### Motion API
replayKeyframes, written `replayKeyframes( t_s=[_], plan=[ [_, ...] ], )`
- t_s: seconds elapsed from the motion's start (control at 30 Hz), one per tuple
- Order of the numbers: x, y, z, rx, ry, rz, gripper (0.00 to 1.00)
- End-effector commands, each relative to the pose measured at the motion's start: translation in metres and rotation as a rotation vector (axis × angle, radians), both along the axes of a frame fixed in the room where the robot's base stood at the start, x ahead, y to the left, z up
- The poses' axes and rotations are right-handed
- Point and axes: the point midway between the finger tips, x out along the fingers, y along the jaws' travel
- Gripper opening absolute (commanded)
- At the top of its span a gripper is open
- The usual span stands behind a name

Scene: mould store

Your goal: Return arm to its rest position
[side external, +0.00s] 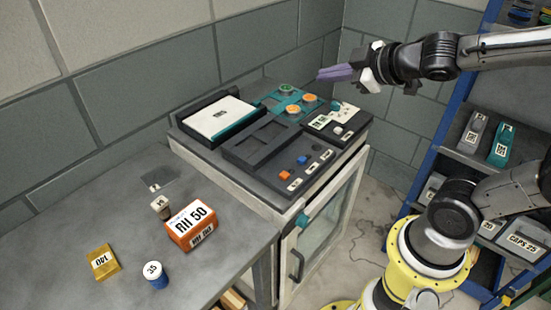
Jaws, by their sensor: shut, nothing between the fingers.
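My gripper (336,73) is at the upper right, raised in the air above the back right part of the cabinet. Its purple fingers point left and are shut, with nothing held between them. My arm reaches in from the right edge, and the gripper is apart from everything on the cabinet top.
The cabinet (285,205) carries a white-topped box (218,119), a dark tray (262,142), a teal plate (272,101) with round pieces, and a panel. On the grey table (95,225) stand an orange box (190,226), a yellow box (103,262), a blue-sided jar (155,275) and a small jar (160,207). A blue-framed shelf (436,150) stands right.

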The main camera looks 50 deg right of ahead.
Motion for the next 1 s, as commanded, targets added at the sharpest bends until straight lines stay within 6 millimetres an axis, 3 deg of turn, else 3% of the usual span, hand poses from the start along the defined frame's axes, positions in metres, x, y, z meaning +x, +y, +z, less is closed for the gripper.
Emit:
replayKeyframes(
  t_s=[0.07, 0.17, 0.3, 0.5, 0.63, 1.0],
  plan=[
    [-0.021, -0.006, 0.008, 0.081, 0.008, -0.104, 0.00],
    [-0.052, -0.008, 0.002, 0.206, 0.072, -0.217, 0.00],
    [-0.096, 0.006, -0.019, 0.382, 0.231, -0.313, 0.00],
    [-0.139, 0.033, -0.049, 0.522, 0.463, -0.360, 0.00],
    [-0.149, 0.037, -0.055, 0.528, 0.522, -0.363, 0.00],
    [-0.149, 0.036, -0.055, 0.521, 0.524, -0.361, 0.00]
  ],
)
